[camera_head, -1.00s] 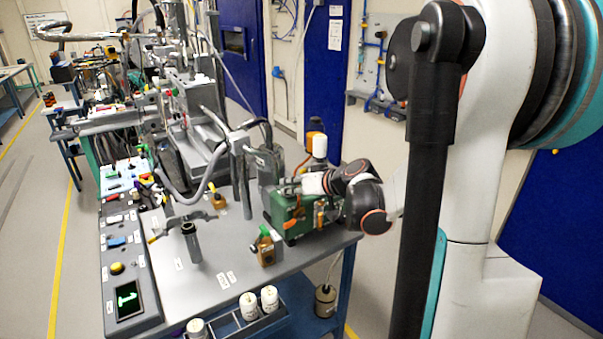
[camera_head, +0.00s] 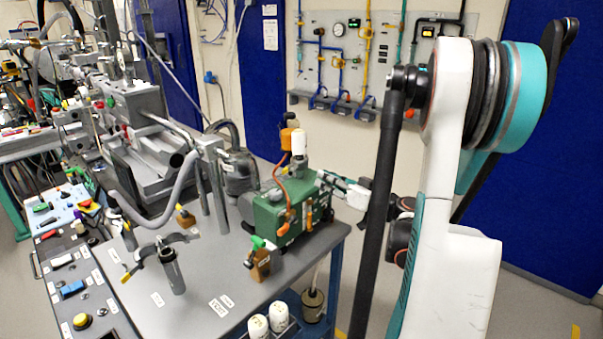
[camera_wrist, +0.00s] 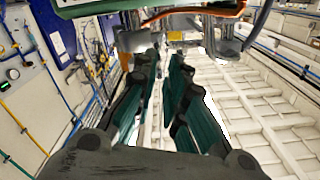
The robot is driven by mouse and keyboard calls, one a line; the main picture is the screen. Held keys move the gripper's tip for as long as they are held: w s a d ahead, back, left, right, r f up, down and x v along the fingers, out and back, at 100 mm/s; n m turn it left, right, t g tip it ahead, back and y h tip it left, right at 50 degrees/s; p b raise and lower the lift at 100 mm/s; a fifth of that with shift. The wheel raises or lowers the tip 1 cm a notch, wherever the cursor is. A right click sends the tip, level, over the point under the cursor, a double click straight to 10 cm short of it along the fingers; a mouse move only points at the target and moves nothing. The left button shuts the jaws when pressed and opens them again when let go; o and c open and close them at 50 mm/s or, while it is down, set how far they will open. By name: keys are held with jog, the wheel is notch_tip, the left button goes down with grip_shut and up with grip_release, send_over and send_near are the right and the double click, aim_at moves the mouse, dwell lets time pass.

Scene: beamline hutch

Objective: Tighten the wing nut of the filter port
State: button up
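A green pump box (camera_head: 270,215) stands on the right part of the grey bench, with an orange hose on its front. A white cylinder (camera_head: 299,142) and an orange block (camera_head: 287,138) rise above it. I cannot make out which part is the filter port, and I cannot pick out its wing nut. My gripper (camera_head: 325,179) is beside the pump's right end, partly hidden by my dark arm link; contact cannot be told. In the wrist view my gripper (camera_wrist: 164,62) has its teal-padded fingers apart, with nothing seen between them. A green body edge (camera_wrist: 85,8) crosses the top there.
A dark upright tube (camera_head: 172,272) with a grey clamp is further left. Metal posts (camera_head: 213,185) and hoses crowd the area left of the pump. White containers (camera_head: 278,315) sit below the bench's front edge.

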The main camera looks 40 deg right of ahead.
aim_at(298, 168)
jog(key=w, duration=0.3)
jog(key=w+b, duration=0.1)
jog(key=w, duration=0.5)
jog(key=shift+w+a+b, duration=0.2)
jog(key=shift+a+b, duration=0.15)
jog(key=shift+a, duration=0.05)
grip_shut()
jog(key=shift+m, duration=0.7)
